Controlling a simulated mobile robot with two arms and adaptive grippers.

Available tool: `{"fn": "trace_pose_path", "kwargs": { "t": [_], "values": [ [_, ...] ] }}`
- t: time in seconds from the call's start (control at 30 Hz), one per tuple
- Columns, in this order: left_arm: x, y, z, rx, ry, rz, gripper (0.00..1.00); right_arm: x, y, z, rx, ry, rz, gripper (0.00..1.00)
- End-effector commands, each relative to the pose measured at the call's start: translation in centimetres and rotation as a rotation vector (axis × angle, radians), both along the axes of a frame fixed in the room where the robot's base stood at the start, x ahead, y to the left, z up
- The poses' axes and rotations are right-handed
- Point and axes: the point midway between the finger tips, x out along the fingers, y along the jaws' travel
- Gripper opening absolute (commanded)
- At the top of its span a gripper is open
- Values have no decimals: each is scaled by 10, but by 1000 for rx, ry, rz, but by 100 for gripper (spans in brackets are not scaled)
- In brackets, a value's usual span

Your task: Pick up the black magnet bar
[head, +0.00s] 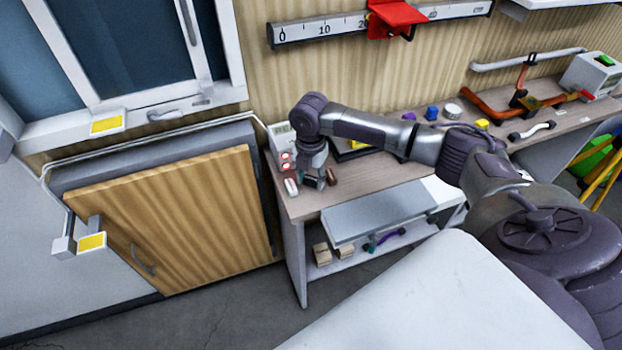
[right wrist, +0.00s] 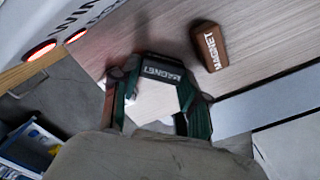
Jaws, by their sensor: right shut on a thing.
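The black magnet bar (right wrist: 162,71), with white "MAGNET" lettering, is between the fingertips of my right gripper (right wrist: 155,90) in the right wrist view. The gripper is shut on it. In the head view my right gripper (head: 317,181) points down at the left end of the workbench, and its fingers largely hide the bar. A brown magnet bar (right wrist: 210,47) lies on the bench just beside the gripper; it also shows in the head view (head: 332,177). My left gripper is not in view.
A white bar (head: 290,187) lies left of the gripper. A white device with red lights (head: 283,145) stands behind it. The workbench (head: 375,180) has an open grey drawer (head: 380,213) in front. Small coloured items and an orange clamp (head: 500,105) are farther right.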

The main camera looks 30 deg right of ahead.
Motion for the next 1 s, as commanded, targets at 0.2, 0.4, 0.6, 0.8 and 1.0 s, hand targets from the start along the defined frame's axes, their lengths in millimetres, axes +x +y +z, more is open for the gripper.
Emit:
{"fn": "trace_pose_path", "kwargs": {
  "t": [0.2,0.4,0.6,0.8,1.0],
  "values": [
    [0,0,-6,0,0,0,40,1,0,19,0,-4,0,11],
    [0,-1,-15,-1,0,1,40,-15,-18,49,-4,-1,-3,11],
    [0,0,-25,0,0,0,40,-47,-51,77,-4,0,-4,11],
    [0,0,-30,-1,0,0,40,-71,-74,98,-3,1,-2,11],
    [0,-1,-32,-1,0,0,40,-80,-83,108,-1,-1,-1,11]
  ]
}}
